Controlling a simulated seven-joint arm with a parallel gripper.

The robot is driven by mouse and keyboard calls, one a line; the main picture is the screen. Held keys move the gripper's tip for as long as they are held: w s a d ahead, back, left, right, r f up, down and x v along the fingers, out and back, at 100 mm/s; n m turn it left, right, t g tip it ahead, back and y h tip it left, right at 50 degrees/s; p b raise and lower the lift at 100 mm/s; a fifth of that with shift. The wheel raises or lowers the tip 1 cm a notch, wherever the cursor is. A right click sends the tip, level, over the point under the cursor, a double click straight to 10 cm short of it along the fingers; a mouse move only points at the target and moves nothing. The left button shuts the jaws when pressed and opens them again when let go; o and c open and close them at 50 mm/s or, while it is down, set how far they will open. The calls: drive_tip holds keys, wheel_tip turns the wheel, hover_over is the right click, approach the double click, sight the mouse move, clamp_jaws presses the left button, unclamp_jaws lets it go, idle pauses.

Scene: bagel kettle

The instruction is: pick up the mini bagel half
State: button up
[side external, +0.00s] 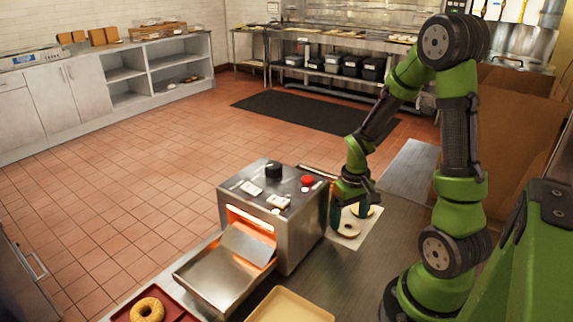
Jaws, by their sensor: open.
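Two pale bagel halves lie on a white sheet or board (349,241) to the right of the metal toaster. The nearer bagel half (348,229) shows its ring shape and hole. The farther bagel half (366,211) is partly hidden by my gripper. My gripper (345,213) is open and points down close to the halves, beside the toaster's right side. I cannot tell whether a finger touches either half. A browner whole-looking bagel (147,310) sits on a red tray (121,315) at the bottom left.
The toaster (307,228) stands close left of my gripper, with dark and red knobs on top and a glowing opening. Its metal chute (212,278) slopes toward the front. A beige tray (290,306) lies at the front. Bare counter (345,283) lies right of the toaster.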

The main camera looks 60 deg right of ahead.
drive_tip(key=shift+f, duration=1.35)
drive_tip(key=c, duration=0.8)
drive_tip(key=shift+r, duration=0.2)
wheel_tip(320, 180, up, 28)
drive_tip(key=shift+f, duration=0.2)
